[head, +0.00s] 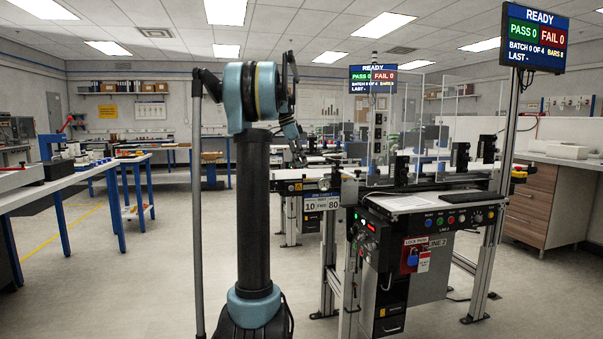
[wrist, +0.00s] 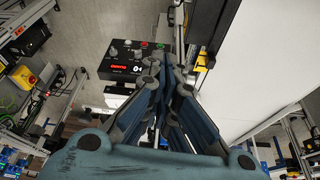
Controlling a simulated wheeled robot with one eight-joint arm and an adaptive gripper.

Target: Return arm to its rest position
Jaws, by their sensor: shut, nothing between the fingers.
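My arm rises on its dark column in the middle of the head view, bent at the top, with its forearm angled down to the right. My gripper (head: 299,157) is at the lower end of that forearm, in front of the left end of the conveyor line, and looks small there. In the wrist view my gripper (wrist: 174,75) fills the middle, its blue-grey fingers drawn together at the tips. It is shut and empty. I cannot tell its exact distance from the conveyor.
A conveyor station (head: 430,188) with a control panel (head: 440,222) and clear guards stands right of my arm. The control box (wrist: 128,60) also shows in the wrist view. A workbench (head: 75,183) stands at the left. The floor between (head: 150,270) is clear.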

